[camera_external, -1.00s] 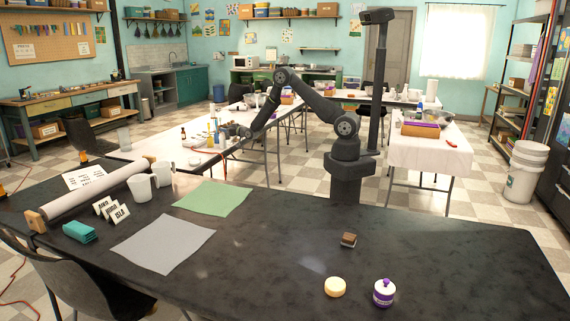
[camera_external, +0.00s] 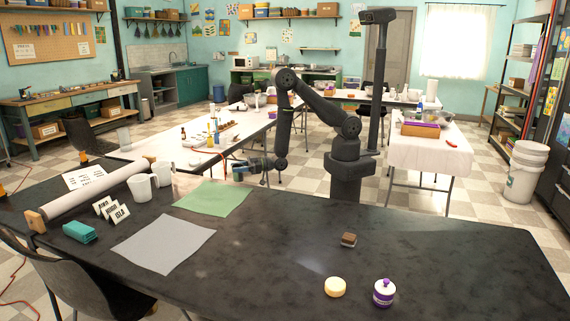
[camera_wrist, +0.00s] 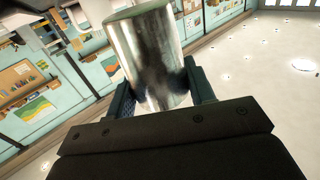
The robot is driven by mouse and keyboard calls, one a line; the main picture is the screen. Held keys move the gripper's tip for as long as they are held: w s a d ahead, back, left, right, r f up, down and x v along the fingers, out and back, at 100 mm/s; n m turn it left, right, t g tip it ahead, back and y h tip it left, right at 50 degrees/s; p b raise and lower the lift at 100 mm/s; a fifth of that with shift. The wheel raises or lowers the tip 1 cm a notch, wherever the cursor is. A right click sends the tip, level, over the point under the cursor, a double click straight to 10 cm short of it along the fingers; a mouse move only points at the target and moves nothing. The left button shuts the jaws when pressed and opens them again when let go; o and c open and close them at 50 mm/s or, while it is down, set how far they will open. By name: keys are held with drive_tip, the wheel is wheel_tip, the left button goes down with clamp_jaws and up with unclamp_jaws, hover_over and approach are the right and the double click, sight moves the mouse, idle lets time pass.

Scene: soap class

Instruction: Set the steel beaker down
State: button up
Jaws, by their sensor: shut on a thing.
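In the wrist view, a shiny steel beaker (camera_wrist: 150,50) sits between the two fingers of my gripper (camera_wrist: 162,95), which is shut on it. In the external view, my gripper (camera_external: 243,168) hangs past the far edge of the dark table, behind the green mat. The beaker is too small and dark to tell apart from the fingers there. A green mat (camera_external: 212,198) and a grey mat (camera_external: 162,244) lie flat and bare on the dark table (camera_external: 270,260).
The table's middle is clear.

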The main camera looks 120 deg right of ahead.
drive_tip(key=s+a+n+y, duration=0.1)
drive_tip(key=s+a+y, duration=0.1)
drive_tip(key=a, duration=0.4)
drive_tip(key=shift+s+a+r, duration=0.15)
drive_tip(key=shift+s+a, duration=0.25)
drive_tip(key=w+d+m+g+h, duration=0.1)
drive_tip(key=w+d+m+h, duration=0.15)
drive_tip(key=d, duration=0.85)
drive_tip(key=w+d+m+g+h, duration=0.1)
drive_tip(key=d+h, duration=0.3)
drive_tip(key=d, duration=0.7)
drive_tip(key=w+d+m+g+h, duration=0.1)
drive_tip(key=w+d+m+h, duration=0.15)
drive_tip(key=d, duration=0.85)
drive_tip(key=s+d+r+m+g+h, duration=0.1)
drive_tip(key=s+d, duration=0.4)
drive_tip(key=d, duration=0.6)
drive_tip(key=s+d+r+m+g+h, duration=0.2)
drive_tip(key=s+d, duration=0.4)
drive_tip(key=d, duration=0.6)
drive_tip(key=s+d+r+m+g+h, duration=0.2)
drive_tip(key=s+d, duration=0.4)
drive_tip(key=d, duration=0.5)
drive_tip(key=shift+d+r+m+g+h, duration=0.15)
drive_tip(key=shift+d+m+g+h, duration=0.1)
drive_tip(key=shift+m+g+h, duration=0.6)
